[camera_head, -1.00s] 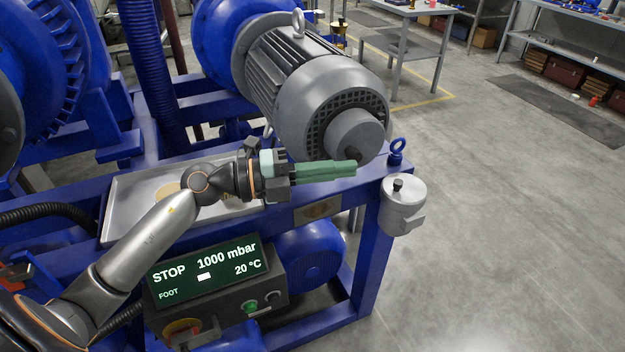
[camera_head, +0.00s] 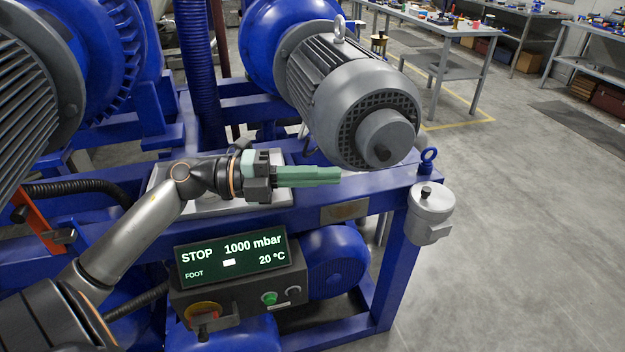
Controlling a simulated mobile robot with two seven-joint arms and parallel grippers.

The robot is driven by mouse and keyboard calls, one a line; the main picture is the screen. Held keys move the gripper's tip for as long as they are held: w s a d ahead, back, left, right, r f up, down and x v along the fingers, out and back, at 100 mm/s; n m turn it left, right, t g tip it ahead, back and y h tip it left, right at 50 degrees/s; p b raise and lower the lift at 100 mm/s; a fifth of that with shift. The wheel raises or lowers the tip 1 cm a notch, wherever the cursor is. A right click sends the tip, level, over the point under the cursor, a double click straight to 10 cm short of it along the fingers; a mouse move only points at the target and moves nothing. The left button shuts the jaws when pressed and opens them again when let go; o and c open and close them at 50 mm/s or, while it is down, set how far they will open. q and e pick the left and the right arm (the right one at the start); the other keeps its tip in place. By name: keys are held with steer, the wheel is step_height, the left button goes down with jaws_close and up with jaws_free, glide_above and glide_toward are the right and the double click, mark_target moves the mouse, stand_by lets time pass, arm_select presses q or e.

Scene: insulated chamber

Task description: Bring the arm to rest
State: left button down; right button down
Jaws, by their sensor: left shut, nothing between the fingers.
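My left arm comes in from the lower left and reaches across the blue frame. My left gripper (camera_head: 322,174) has green fingers lying together, shut and empty, pointing right. It is in front of and below the grey motor (camera_head: 355,100), over the frame's top beam. A metal tray (camera_head: 162,188) lies behind my wrist and is partly hidden by it. My right gripper is not in view.
A control box shows a screen (camera_head: 232,257) reading STOP, 1000 mbar, 20 °C, with a green button (camera_head: 269,298) below. A grey canister (camera_head: 430,212) hangs at the frame's right corner. An orange-red bracket (camera_head: 36,220) is at left. Open floor (camera_head: 510,230) lies to the right.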

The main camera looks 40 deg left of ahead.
arm_select(q)
steer(key=shift+v, duration=0.75)
step_height(320, 180, down, 20)
steer(key=a+n+t+y+p, duration=0.2)
steer(key=n+t+y, duration=0.7)
steer(key=n, duration=1.2)
steer(key=s+d+f+n+g+y, duration=0.1)
steer(key=s+d+f+n+g, duration=0.1)
steer(key=s+d+f+g, duration=0.3)
steer(key=s+d+f+n+g+y, duration=0.2)
steer(key=s+d+f+g, duration=0.3)
steer(key=f, duration=0.8)
steer(key=s+d+n, duration=0.1)
steer(key=s+d, duration=0.1)
steer(key=s, duration=0.1)
steer(key=shift+f+n+g+p, duration=0.15)
steer(key=shift+n+g+p, duration=0.15)
steer(key=shift+p, duration=0.05)
